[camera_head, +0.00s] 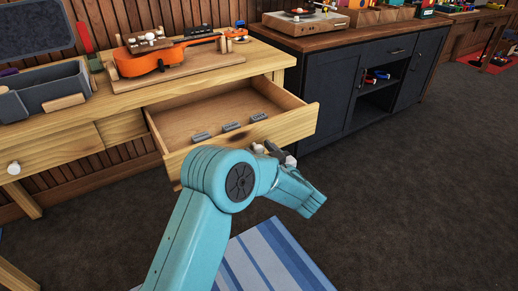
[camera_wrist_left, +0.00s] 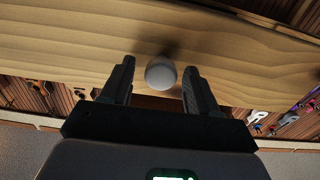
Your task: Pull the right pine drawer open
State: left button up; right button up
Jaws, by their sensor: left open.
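The right pine drawer (camera_head: 298,124) stands pulled well out from the workbench in the head view. Several small grey pieces (camera_head: 231,126) lie inside near its front. My left gripper (camera_head: 274,152) is at the drawer's front, partly hidden by my teal arm. In the left wrist view, the pale round knob (camera_wrist_left: 160,74) on the pine front (camera_wrist_left: 240,60) sits between the open fingers of my left gripper (camera_wrist_left: 159,68), with a gap on each side. My right gripper is out of view.
The pine workbench (camera_head: 262,60) carries an orange ukulele (camera_head: 160,58) and a grey tray (camera_head: 50,92). Another drawer with a white knob (camera_head: 14,168) is at left. A dark cabinet (camera_head: 330,90) stands to the right. Dark carpet (camera_head: 420,200) is clear; a striped blue rug (camera_head: 275,262) lies below.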

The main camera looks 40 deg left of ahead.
pick_arm(q)
jog(key=p+v, duration=0.2)
jog(key=v, duration=1.3)
jog(key=shift+s, duration=0.1)
jog(key=s+a+f+m+t+h, duration=0.1)
jog(key=s+a+f+m+h, duration=0.2)
jog(key=a+f, duration=0.8)
jog(key=s+d+f+m+g+h, duration=0.1)
jog(key=s+d+f+m+h, duration=0.25)
jog(key=d+f+h, duration=0.4)
jog(key=s+d+f+m+g+h, duration=0.1)
jog(key=s+d+f+m+h, duration=0.2)
jog(key=s+d+f+h, duration=0.45)
jog(key=s+d+f+m+g+h, duration=0.25)
jog(key=s+d+g, duration=0.4)
jog(key=s, duration=0.35)
notch_tip(320, 180, up, 24)
jog(key=t+p, duration=0.1)
jog(key=p, duration=2.3)
jog(key=shift+d+f, duration=0.15)
jog(key=shift+f, duration=0.1)
